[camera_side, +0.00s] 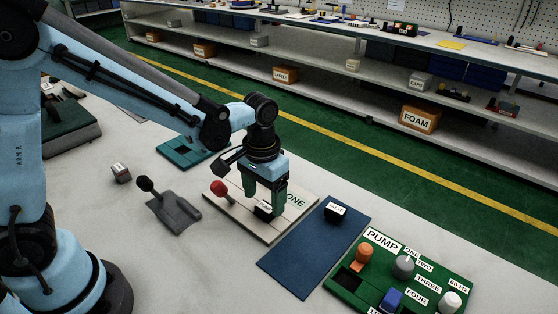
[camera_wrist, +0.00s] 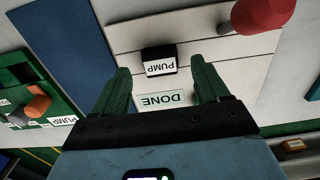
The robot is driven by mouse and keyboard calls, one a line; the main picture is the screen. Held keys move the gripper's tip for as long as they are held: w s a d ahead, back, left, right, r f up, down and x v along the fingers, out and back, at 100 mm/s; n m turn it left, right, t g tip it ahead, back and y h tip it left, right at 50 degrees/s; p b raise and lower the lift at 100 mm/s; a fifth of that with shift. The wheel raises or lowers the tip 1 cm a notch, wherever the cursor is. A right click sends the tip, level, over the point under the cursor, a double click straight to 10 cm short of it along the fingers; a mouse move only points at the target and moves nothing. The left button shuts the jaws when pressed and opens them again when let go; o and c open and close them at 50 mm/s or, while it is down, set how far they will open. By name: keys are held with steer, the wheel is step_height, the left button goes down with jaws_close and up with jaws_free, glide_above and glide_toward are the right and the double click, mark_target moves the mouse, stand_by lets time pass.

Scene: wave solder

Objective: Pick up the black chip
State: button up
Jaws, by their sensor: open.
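A black chip (camera_side: 264,213) with a white PUMP label lies on a pale board marked DONE (camera_side: 240,208). In the wrist view the chip (camera_wrist: 158,53) is ahead of the fingers, roughly centred between them, with its label (camera_wrist: 162,67) upside down. My gripper (camera_side: 266,195) points down over the board, fingers apart and nothing held. It also shows in the wrist view (camera_wrist: 162,75). I cannot tell the exact height of the fingertips above the chip. A second black block (camera_side: 335,214) with a white label lies on the blue mat to the right.
A red knob (camera_side: 220,187) stands at the board's left end, near my gripper. A blue mat (camera_side: 300,262) lies to the right, then a green panel (camera_side: 440,268) with coloured pegs and PUMP label. A black-knobbed lever (camera_side: 145,184) on a dark plate and a small labelled box (camera_side: 120,174) are left.

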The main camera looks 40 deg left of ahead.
steer(key=shift+f, duration=1.25)
jaws_close()
steer(key=shift+r, duration=0.1)
steer(key=shift+r, duration=0.35)
step_height(320, 180, up, 3)
steer(key=shift+r, duration=0.1)
steer(key=s+d+r, duration=0.7)
steer(key=s+d, duration=0.1)
steer(key=shift+d, duration=0.3)
